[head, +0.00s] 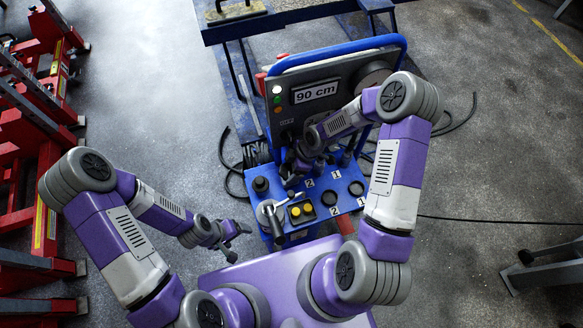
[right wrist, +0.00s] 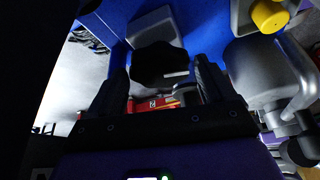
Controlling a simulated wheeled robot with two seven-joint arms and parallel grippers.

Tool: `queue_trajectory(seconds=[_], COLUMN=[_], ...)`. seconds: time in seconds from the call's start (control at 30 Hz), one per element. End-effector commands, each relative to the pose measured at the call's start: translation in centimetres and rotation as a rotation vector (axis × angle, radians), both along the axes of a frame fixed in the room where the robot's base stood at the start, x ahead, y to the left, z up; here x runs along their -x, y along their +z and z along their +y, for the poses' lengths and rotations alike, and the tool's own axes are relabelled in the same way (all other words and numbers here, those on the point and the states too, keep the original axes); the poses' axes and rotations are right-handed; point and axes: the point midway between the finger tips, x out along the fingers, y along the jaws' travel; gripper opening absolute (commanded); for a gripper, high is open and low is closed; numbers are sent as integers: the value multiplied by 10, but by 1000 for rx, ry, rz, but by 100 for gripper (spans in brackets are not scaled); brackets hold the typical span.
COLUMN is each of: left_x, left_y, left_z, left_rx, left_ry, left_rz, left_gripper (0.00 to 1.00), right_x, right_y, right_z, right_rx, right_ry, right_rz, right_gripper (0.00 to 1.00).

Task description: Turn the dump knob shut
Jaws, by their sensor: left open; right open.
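A round black knob (head: 260,185), which I take to be the dump knob, stands at the left end of the blue control panel (head: 322,189). In the right wrist view a dark scalloped knob (right wrist: 157,64) sits between my open fingers; contact cannot be told. My right gripper (head: 288,174) is open over the panel's back left part, just right of the knob in the head view. In the right wrist view its fingers (right wrist: 160,88) stand on either side of the knob. My left gripper (head: 236,242) is open and empty, left of the panel and apart from it.
A grey lever (head: 272,215) and a box with yellow buttons (head: 302,212) are close in front of the knob. Red racks (head: 30,140) stand at the far left. Cables lie on the floor.

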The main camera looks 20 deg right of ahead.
Motion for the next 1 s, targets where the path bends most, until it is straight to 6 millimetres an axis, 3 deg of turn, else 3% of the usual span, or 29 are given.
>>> queue_trajectory(seconds=[0.2,0.5,0.77,1.0], left_x=[0,0,0,0], left_y=[0,0,-3,-14], left_z=[0,0,0,0], left_rx=[0,0,0,0], left_ry=[0,0,0,0], left_rz=[0,0,0,0], left_gripper=[81,81,81,81], right_x=[0,0,0,1], right_y=[0,0,0,-1], right_z=[0,0,0,1], right_rx=[0,0,2,2], right_ry=[0,0,-32,-160], right_rz=[-1,-1,-3,-4], right_gripper=[83,41,41,41])
